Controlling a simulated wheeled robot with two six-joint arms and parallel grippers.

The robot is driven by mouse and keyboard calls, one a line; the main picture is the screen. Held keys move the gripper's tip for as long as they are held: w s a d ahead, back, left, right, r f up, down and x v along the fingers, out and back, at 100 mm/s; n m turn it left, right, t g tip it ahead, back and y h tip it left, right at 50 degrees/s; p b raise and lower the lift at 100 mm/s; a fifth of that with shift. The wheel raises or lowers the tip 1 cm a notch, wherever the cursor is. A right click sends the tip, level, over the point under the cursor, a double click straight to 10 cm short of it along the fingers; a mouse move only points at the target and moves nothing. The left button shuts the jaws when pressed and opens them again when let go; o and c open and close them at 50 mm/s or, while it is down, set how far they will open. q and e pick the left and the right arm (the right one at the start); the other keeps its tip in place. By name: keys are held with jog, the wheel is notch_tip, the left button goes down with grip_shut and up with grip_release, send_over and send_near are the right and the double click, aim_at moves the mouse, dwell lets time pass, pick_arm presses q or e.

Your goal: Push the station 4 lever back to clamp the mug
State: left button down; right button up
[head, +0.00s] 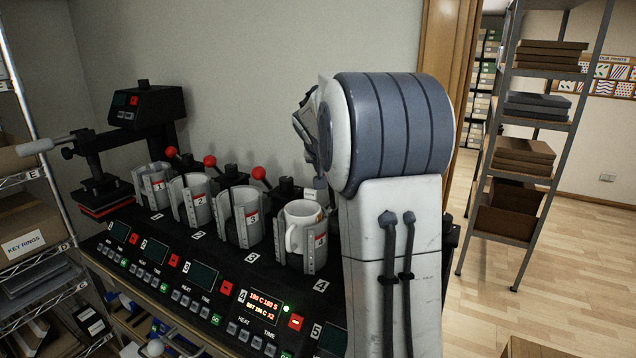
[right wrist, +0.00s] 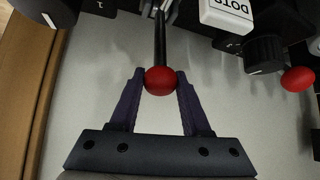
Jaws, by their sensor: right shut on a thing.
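The white mug (head: 298,232) stands upright in the station 4 holder, between grey curved jaws (head: 320,255). The station 4 display (head: 265,303) is lit with red figures beside a green light. In the right wrist view, a red ball knob (right wrist: 160,80) tops a dark lever rod (right wrist: 160,38). My right gripper (right wrist: 160,82) is shut on this knob, one finger on each side. In the head view my right arm hides the knob and most of the lever.
Stations 1 to 3 stand in a row to the left, with red-knobbed levers, the nearest being station 3's (head: 259,173). A black press (head: 140,110) stands at the far left. The wall is close behind. A white block with dark letters (right wrist: 226,14) is near the lever.

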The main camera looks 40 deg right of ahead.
jog(key=shift+w+d+r, duration=0.1)
jog(key=shift+d+r, duration=0.05)
jog(key=shift+d, duration=0.45)
jog(key=shift+w+d+p, duration=0.3)
jog(key=shift+d+p, duration=0.15)
jog(key=shift+d, duration=0.25)
jog(key=shift+w+d+p, duration=0.3)
jog(key=shift+d+p, duration=0.1)
jog(key=shift+d, duration=0.25)
jog(key=o, duration=0.9)
jog(key=shift+d, duration=0.1)
jog(key=shift+c, duration=0.2)
